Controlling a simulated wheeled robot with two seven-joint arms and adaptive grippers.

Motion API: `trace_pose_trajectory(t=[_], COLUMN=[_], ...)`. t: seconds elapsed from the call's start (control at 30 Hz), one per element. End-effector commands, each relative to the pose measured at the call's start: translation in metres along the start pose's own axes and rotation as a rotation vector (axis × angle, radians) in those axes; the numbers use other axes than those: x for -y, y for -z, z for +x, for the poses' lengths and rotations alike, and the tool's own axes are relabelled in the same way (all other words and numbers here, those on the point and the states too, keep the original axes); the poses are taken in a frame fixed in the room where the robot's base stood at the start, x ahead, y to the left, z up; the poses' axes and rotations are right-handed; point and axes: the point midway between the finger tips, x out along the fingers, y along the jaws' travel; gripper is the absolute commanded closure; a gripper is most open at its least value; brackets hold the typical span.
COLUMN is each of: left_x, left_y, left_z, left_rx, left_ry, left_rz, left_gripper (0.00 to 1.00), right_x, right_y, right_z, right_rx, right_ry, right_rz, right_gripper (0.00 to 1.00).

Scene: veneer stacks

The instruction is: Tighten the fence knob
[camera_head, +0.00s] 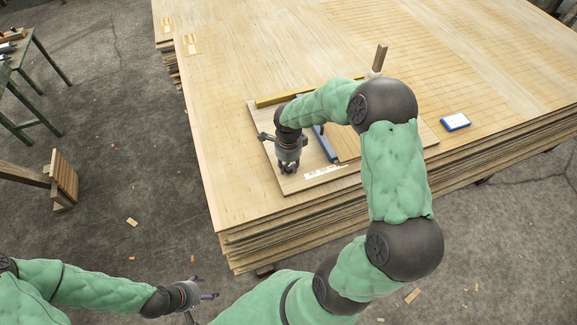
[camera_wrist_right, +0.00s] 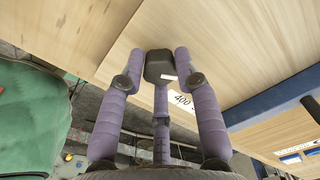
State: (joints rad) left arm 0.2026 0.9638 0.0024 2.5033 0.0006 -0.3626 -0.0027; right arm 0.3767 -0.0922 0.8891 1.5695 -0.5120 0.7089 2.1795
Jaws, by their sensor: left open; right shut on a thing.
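A dark knob (camera_wrist_right: 158,64) shows in the right wrist view, between the purple fingers of my right gripper (camera_wrist_right: 160,68). The fingers are shut on it. In the head view my right gripper (camera_head: 289,168) points down at the left part of a wooden board (camera_head: 318,184), and the knob is hidden there. A blue fence bar (camera_head: 326,147) lies on the board to the right of the gripper; it also shows in the right wrist view (camera_wrist_right: 272,102). A white scale strip (camera_head: 322,171) lies near the board's front edge. My left gripper (camera_head: 209,291) is open and empty, low over the floor.
The board rests on a large veneer stack (camera_head: 235,165). A yellow bar (camera_head: 305,93) runs along the board's back. A blue-and-white box (camera_head: 454,122) lies to the right. A green-legged bench (camera_head: 38,60) stands at far left.

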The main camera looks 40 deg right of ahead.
Motion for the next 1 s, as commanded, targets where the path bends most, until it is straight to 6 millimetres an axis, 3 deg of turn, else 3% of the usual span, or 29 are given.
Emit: trace_pose_trajectory(t=[0.4,0.7,1.0], left_x=[0.0000,0.0000,0.0000], left_y=[0.0000,0.0000,0.0000], left_z=[0.0001,0.0001,0.0001], left_rx=[0.000,0.000,0.000], left_ry=[0.000,0.000,0.000], left_rz=[0.000,0.000,0.000], left_gripper=[0.31,0.31,0.31], right_x=[0.0004,0.0009,0.0007], right_y=[-0.0005,-0.0004,-0.0004], right_z=[-0.0001,-0.0004,-0.0002], right_rx=[0.001,0.002,0.002], right_ry=[0.002,0.003,0.002], right_rz=[0.062,0.315,0.349], right_gripper=[0.91,0.91,0.91])
